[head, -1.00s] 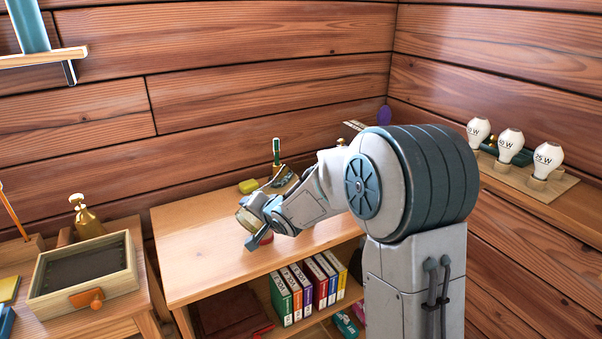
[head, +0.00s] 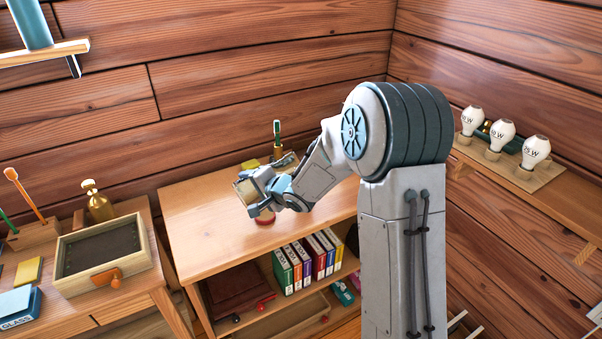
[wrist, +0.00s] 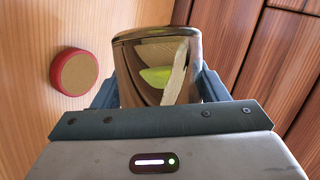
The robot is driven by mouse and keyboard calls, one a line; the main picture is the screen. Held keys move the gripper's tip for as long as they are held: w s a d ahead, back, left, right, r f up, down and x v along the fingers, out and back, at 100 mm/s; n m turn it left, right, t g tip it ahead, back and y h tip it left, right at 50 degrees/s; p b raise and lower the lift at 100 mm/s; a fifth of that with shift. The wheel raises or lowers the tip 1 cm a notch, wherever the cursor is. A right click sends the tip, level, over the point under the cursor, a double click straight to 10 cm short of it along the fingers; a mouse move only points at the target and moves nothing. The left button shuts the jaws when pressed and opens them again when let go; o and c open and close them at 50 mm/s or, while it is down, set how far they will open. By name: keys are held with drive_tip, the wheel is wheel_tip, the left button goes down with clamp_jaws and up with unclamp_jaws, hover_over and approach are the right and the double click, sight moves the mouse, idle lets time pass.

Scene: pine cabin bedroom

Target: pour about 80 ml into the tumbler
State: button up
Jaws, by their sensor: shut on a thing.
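I cannot make out a separate tumbler, and I cannot tell whether the held vessel is one.
A yellow block (head: 250,164) and a green-topped upright item (head: 277,138) are at the table's back. The table's (head: 205,225) left part is clear. Books (head: 305,263) stand on the shelf below. A drawer-like tray (head: 100,252) and brass bottle (head: 98,203) are left; bulbs (head: 500,135) stand right.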

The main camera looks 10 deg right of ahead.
drive_tip(key=shift+d+r+m+y+p, duration=0.1)
drive_tip(key=shift+r+m+y+p, duration=0.3)
drive_tip(key=shift+p, duration=0.9)
drive_tip(key=shift+d+r+y+p, duration=0.1)
drive_tip(key=shift+r+y+p, duration=0.1)
drive_tip(key=shift+r+p, duration=0.8)
drive_tip(key=shift+a+f+p, duration=0.3)
drive_tip(key=shift+a+p, duration=0.05)
drive_tip(key=shift+r+p, duration=0.2)
drive_tip(key=shift+p, duration=0.2)
